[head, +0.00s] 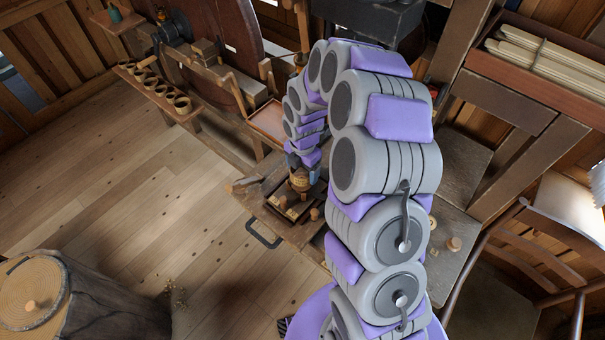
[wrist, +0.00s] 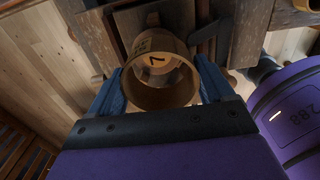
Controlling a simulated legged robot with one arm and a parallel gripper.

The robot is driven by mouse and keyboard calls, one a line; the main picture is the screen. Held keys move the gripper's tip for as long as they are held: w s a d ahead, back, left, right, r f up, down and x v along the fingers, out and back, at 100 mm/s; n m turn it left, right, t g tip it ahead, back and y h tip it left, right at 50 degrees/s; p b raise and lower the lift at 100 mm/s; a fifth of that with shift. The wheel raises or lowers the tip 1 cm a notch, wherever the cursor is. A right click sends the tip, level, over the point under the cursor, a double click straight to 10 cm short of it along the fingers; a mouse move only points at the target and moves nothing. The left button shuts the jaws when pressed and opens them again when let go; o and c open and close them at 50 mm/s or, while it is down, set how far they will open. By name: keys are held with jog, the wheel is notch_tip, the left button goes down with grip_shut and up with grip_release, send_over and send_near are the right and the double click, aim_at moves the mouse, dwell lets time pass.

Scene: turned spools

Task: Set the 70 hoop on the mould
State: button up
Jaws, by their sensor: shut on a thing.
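My gripper (wrist: 158,70) has its two blue fingers shut on a tan wooden hoop (wrist: 160,103), one finger on each side. The hoop's open end faces the wrist camera, and a dark mark like a 7 shows within it; any further figure is not readable. In the head view my gripper (head: 302,163) points down over a dark wooden stand on the bench, with the hoop (head: 299,180) low between the fingers. A mould cannot be clearly told apart under the hoop. I cannot tell whether the hoop touches anything below.
A dark tray with small pegs (head: 290,204) lies on the bench under my gripper. A low shelf (head: 190,112) with several round wooden hoops stands at the left. A red-brown tray (head: 267,121) is behind.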

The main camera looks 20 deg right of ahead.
notch_tip(320, 180, down, 3)
jog(key=shift+r, duration=0.15)
jog(key=shift+f, duration=0.2)
jog(key=shift+f, duration=0.1)
jog(key=o, duration=0.9)
